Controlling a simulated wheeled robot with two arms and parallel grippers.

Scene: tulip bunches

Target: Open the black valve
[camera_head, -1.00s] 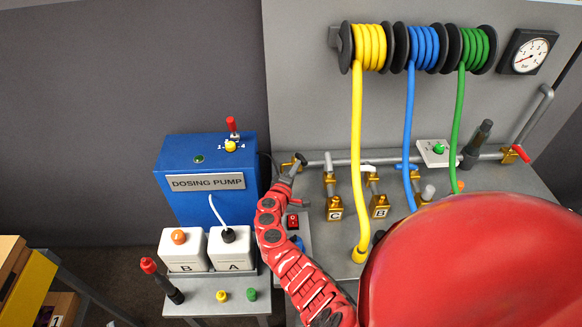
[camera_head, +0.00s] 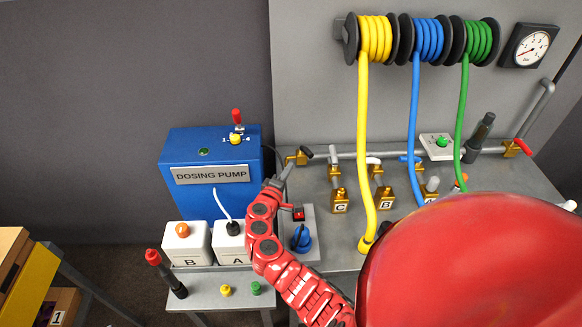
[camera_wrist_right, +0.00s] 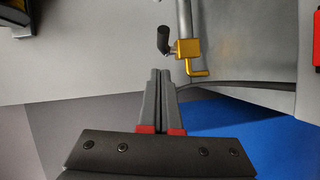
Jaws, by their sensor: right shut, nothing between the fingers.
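The black valve is a brass fitting with a black handle (camera_head: 307,152) at the left end of the grey pipe, right of the blue pump. In the right wrist view its black handle (camera_wrist_right: 163,40) stands just beyond my fingertips, with the brass body (camera_wrist_right: 186,48) to the right of it. My right gripper (camera_head: 290,166) is just below and left of the valve in the head view. In the right wrist view the two fingers (camera_wrist_right: 161,72) are together with nothing between them, and a small gap shows between the tips and the handle. My left gripper is not in view.
The blue dosing pump (camera_head: 211,175) stands close left of my right gripper. White canisters B (camera_head: 187,246) and A (camera_head: 231,243) sit below it. Brass valves C (camera_head: 340,203) and B (camera_head: 386,200) and the yellow hose (camera_head: 362,140) are to the right.

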